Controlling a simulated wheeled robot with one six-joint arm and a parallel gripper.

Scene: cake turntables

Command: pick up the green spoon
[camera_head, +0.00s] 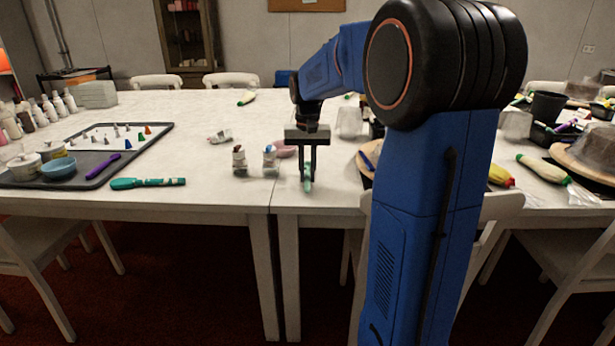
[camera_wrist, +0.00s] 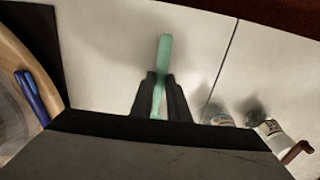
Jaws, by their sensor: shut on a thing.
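The green spoon (camera_wrist: 164,55) is pale green and is held between the two dark fingers of my gripper (camera_wrist: 160,92) in the wrist view. Its handle sticks out past the fingertips, and the rest is hidden behind the gripper. In the head view my gripper (camera_head: 307,165) points down over the white table near its front edge. A small part of the green spoon (camera_head: 308,184) shows below and between the fingers. I cannot tell for certain whether it touches the table.
Small jars (camera_head: 270,160) stand just left of my gripper. A teal handled tool (camera_head: 148,183) lies further left beside a dark tray (camera_head: 160,131). A turntable with a blue-purple tool (camera_wrist: 32,97) is on the other side. Chairs stand along the front.

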